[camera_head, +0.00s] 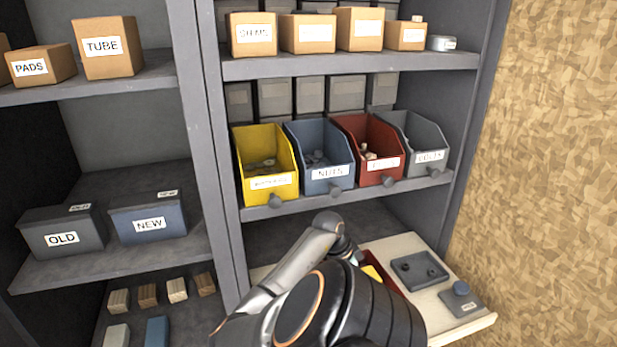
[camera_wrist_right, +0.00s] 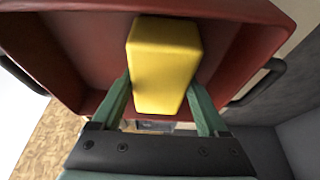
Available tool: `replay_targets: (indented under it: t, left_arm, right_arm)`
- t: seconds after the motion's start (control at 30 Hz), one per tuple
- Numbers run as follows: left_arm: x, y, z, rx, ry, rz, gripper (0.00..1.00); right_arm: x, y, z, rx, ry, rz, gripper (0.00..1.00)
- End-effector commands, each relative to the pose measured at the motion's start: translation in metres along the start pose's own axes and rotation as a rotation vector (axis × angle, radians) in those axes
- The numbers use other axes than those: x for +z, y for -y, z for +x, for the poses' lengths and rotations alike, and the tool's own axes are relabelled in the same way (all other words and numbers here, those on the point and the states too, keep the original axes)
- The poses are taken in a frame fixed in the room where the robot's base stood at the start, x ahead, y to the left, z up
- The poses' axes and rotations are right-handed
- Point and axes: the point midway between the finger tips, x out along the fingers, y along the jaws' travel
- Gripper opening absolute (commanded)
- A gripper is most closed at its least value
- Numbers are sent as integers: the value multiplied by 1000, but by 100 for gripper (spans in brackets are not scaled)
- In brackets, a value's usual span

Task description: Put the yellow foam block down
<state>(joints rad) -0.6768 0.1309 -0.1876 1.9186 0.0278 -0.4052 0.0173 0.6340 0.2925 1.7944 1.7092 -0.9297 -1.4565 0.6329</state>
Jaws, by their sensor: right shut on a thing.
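The yellow foam block (camera_wrist_right: 165,62) is between the green fingers of my right gripper (camera_wrist_right: 160,88), which is shut on it. In the right wrist view the block is in front of the inside of a red tray (camera_wrist_right: 60,45); I cannot tell whether it touches the tray floor. In the head view only a small yellow part of the block (camera_head: 372,272) and a strip of the red tray (camera_head: 397,283) show past my arm, which hides the gripper. My left gripper is not in view.
Above are open bins, including a yellow bin (camera_head: 265,192). Shelf uprights (camera_head: 208,150) stand left; a chipboard wall (camera_head: 545,170) stands right.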

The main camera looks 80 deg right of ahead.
Motion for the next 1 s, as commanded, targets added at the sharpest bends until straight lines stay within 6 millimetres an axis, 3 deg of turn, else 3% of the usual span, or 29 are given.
replay_targets:
  t: [0.23,0.27,0.43,0.77,1.0]
  left_arm:
    - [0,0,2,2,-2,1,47]
    - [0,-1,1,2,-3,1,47]
    - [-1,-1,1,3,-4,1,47]
    - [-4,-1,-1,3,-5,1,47]
    - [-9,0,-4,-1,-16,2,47]
  right_arm:
    - [2,0,4,0,0,-1,23]
    - [1,0,3,0,0,0,80]
    - [1,0,3,0,0,-1,99]
    - [-1,0,-2,0,-1,0,100]
    - [-1,1,-43,-3,-1,2,100]
